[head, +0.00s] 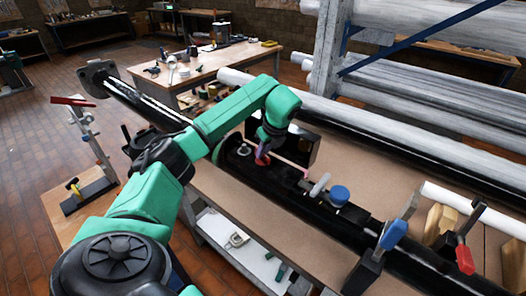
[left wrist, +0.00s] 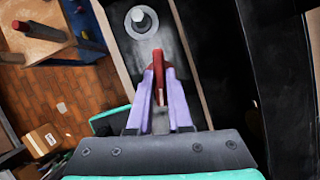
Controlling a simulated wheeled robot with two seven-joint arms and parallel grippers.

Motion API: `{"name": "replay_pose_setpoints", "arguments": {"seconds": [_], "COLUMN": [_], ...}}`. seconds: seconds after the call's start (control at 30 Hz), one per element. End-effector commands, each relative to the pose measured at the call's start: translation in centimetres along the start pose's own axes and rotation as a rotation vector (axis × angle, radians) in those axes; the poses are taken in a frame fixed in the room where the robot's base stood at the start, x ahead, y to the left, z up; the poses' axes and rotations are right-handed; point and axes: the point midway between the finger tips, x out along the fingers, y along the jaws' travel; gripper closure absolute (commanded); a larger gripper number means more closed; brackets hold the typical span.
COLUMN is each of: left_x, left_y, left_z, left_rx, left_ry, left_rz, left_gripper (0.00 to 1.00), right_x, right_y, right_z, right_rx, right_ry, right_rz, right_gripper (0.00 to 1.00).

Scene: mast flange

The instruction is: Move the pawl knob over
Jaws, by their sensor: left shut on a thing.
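My left gripper (head: 262,158) reaches down onto the black mast fitting on the bench. In the left wrist view its two purple fingers (left wrist: 159,84) are closed on a narrow red piece (left wrist: 158,62), which looks like the pawl knob. The red piece stands up between the fingers; its lower end is hidden. A pale round boss with a grey centre (left wrist: 141,20) lies just beyond the fingertips. It also shows in the head view (head: 244,150), left of the gripper. My right gripper is not in view.
Along the black mast (head: 300,205), to the right of the gripper, are a grey lever (head: 320,185) and a blue cap (head: 339,193). A rack of pipes (head: 440,125) rises behind.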

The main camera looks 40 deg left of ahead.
Motion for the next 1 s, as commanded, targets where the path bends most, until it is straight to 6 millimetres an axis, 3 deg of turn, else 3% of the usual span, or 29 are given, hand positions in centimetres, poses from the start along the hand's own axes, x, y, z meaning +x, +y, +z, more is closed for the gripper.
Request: {"name": "replay_pose_setpoints", "arguments": {"seconds": [0.4,1.0], "left_x": [-0.18,-0.17], "left_y": [-0.26,-0.25], "left_z": [0.16,0.23], "left_rx": [-0.219,-0.261], "left_ry": [-0.001,-0.002], "left_rz": [0.084,0.1], "left_gripper": [1.0,1.0], "right_x": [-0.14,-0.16], "right_y": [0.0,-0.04], "right_z": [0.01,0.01], "right_rx": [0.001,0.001], "right_ry": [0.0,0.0], "right_rz": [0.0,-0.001], "right_gripper": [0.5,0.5]}}
